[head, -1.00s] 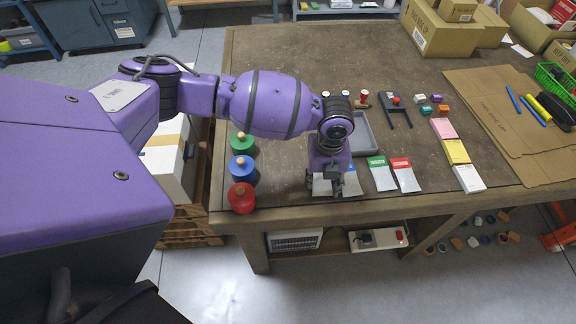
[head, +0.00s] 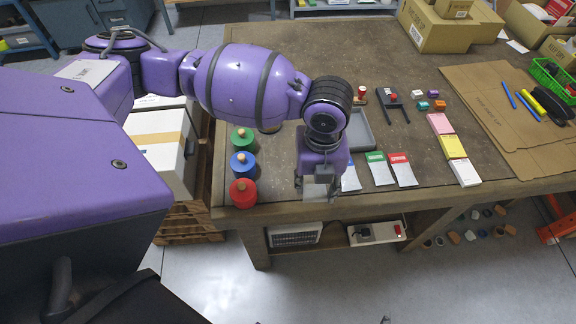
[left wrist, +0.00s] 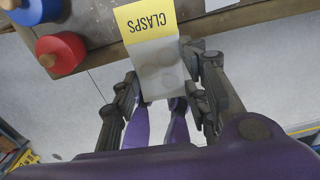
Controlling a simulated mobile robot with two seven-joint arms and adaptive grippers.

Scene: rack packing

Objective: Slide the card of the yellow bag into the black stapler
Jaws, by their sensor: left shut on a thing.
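A clear bag (left wrist: 162,72) with round shapes inside hangs from a yellow card (left wrist: 146,20) printed CLASPS in the left wrist view. My left gripper (head: 318,188) is shut on the clear bag, with one finger on each side. In the head view the gripper is at the table's front edge, and the arm hides the yellow card. A small black device with two prongs and a red top (head: 393,98), which looks like the black stapler, lies farther back to the right, apart from the gripper. My right gripper is not in view.
Red (head: 243,192), blue (head: 243,165) and green (head: 242,139) knobbed pots stand left of the gripper. Blue-, green- (head: 378,170) and red-carded bags (head: 402,171) lie to its right. A grey tray (head: 362,130) is behind. Pink, yellow and white pads lie farther right.

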